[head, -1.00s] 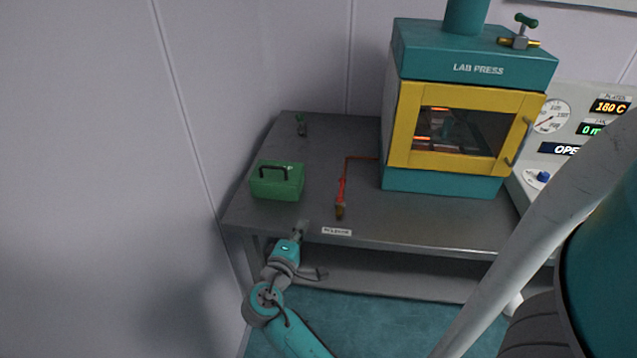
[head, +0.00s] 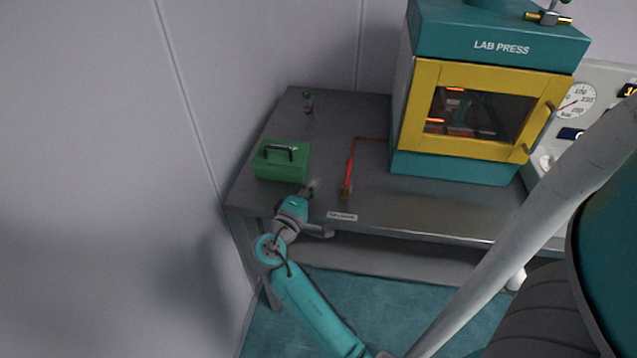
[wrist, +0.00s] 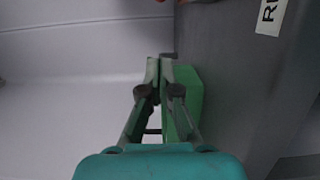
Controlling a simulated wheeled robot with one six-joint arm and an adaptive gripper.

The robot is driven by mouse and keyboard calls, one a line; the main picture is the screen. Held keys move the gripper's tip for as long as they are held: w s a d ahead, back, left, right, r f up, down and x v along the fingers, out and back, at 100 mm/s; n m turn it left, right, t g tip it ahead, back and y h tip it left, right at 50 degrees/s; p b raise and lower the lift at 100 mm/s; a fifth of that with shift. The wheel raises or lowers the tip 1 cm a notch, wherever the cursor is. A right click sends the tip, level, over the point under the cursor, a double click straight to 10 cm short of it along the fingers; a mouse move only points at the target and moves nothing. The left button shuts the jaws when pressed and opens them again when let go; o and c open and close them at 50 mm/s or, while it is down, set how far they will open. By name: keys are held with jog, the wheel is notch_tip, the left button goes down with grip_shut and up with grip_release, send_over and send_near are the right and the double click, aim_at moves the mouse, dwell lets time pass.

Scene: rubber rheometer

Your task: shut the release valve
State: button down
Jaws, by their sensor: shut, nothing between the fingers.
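The release valve shows in the head view as a red lever (head: 349,177) on a thin copper pipe, lying over the bench top left of the press. Its brass end is near the bench's front edge, just above a small white label (head: 342,217). My gripper (head: 312,185) is shut and empty, just left of the lever and apart from it, by the right front corner of the green box. In the wrist view my shut fingertips (wrist: 166,58) show beside the green box (wrist: 190,95); part of the label (wrist: 270,15) is at the top right.
The green box with a dark handle (head: 283,162) stands on the bench (head: 270,213), close to my gripper. A wall bounds the left.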

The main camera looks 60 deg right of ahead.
aim_at(348, 176)
jog(key=d, duration=0.5)
jog(key=w+d, duration=0.1)
jog(key=d, duration=0.1)
jog(key=shift+d, duration=0.4)
jog(key=shift+s+d, duration=0.25)
jog(key=shift+s, duration=0.3)
jog(key=shift+s+d, duration=0.2)
jog(key=shift+s, duration=0.3)
jog(key=shift+s+d, duration=0.35)
jog(key=shift+s, duration=0.4)
